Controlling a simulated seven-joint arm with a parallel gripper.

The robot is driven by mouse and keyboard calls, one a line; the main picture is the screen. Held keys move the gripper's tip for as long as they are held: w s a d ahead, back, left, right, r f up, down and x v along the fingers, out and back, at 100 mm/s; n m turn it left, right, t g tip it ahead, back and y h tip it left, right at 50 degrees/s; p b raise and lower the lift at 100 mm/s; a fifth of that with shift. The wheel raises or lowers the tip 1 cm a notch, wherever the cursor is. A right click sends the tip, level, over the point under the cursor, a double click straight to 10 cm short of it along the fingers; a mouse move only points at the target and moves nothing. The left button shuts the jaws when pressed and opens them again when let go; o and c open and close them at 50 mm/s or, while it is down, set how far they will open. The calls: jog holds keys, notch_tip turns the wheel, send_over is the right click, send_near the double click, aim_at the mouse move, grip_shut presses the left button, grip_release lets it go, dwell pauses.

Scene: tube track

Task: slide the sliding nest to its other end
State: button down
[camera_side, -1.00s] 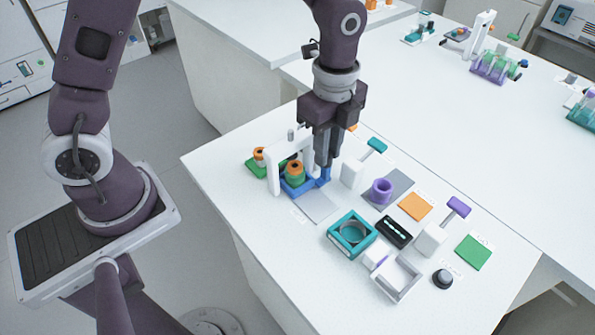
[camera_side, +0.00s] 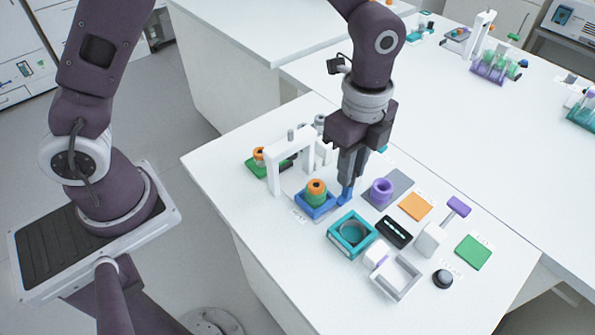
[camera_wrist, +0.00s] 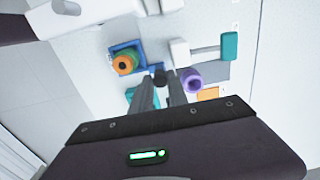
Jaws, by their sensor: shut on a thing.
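The sliding nest is a blue square holder (camera_side: 312,212) on a grey track, with a green tube with an orange top (camera_side: 316,192) standing upright in it. It now sits in front of the white arch (camera_side: 287,150), clear of its posts. The nest also shows in the wrist view (camera_wrist: 113,63), left of my fingers. My gripper (camera_side: 346,188) points down at the nest's right side, shut on its small blue handle (camera_side: 346,196). In the wrist view the fingertips (camera_wrist: 160,80) partly hide the handle.
A purple ring (camera_side: 382,190) on a grey plate stands close right of my gripper. A teal square box (camera_side: 351,232) is close in front. A black block (camera_side: 394,232) and an orange pad (camera_side: 415,206) lie farther right. A green base (camera_side: 255,167) is behind left.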

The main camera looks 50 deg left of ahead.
jog(key=c, duration=1.5)
grip_release()
jog(key=shift+c, duration=0.2)
jog(key=shift+r, duration=2.55)
jog(key=s+a+r+n+t, duration=0.2)
jog(key=s+a+r+n, duration=0.3)
jog(key=a+r, duration=0.25)
jog(key=s+a+r+n+t, duration=0.1)
jog(key=s+a+r+n, duration=0.1)
jog(key=s+n, duration=0.4)
jog(key=s+a+r+n+t, duration=0.1)
jog(key=s+a+n+t, duration=0.1)
jog(key=s+a+n, duration=0.3)
jog(key=s+n, duration=0.2)
jog(key=s, duration=0.1)
jog(key=shift+s+a+r+t, duration=0.2)
jog(key=shift+s+r+t, duration=0.1)
jog(key=shift+r, duration=0.1)
